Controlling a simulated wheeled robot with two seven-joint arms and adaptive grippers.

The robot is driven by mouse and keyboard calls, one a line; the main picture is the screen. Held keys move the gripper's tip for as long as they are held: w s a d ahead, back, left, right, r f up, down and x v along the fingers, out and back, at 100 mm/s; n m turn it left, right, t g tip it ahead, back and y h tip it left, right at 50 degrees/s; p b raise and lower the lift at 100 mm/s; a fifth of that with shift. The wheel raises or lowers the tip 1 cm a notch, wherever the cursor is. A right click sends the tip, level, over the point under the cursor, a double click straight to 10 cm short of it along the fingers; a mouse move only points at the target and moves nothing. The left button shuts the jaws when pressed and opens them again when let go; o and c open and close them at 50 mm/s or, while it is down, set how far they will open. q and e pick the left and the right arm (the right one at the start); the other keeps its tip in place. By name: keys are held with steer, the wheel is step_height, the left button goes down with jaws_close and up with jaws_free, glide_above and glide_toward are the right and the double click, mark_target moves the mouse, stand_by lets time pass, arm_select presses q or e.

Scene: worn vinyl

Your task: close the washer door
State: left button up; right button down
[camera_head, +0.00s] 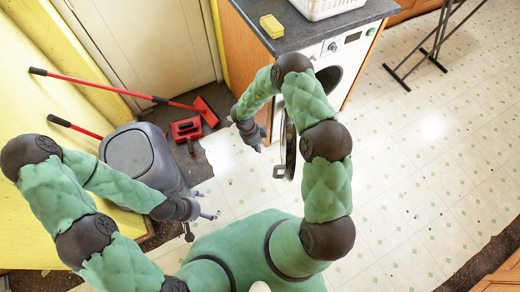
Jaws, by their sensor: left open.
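The white washer (352,58) stands under the dark worktop at the upper middle, with its round opening (328,80) showing. Its door (287,150) is swung open, seen nearly edge-on and standing out from the front toward me. My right gripper (257,146) is just left of the door, with a small gap between them in the picture; whether its fingers are apart is unclear. My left gripper (208,204) is open and empty, low over the floor beside the grey bin, well away from the door.
A grey bin (128,150) stands at the left, near a red-handled broom (110,88) and red dustpan (186,128). A yellow sponge (271,26) and white basket (325,8) sit on the worktop (292,33). Dark rack legs (425,55) stand upper right. Tiled floor right of the washer is clear.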

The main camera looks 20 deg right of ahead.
steer(key=s+d+f+b, duration=0.3)
steer(key=s+f+b, duration=0.1)
steer(key=f, duration=0.4)
steer(key=shift+s+d, duration=0.4)
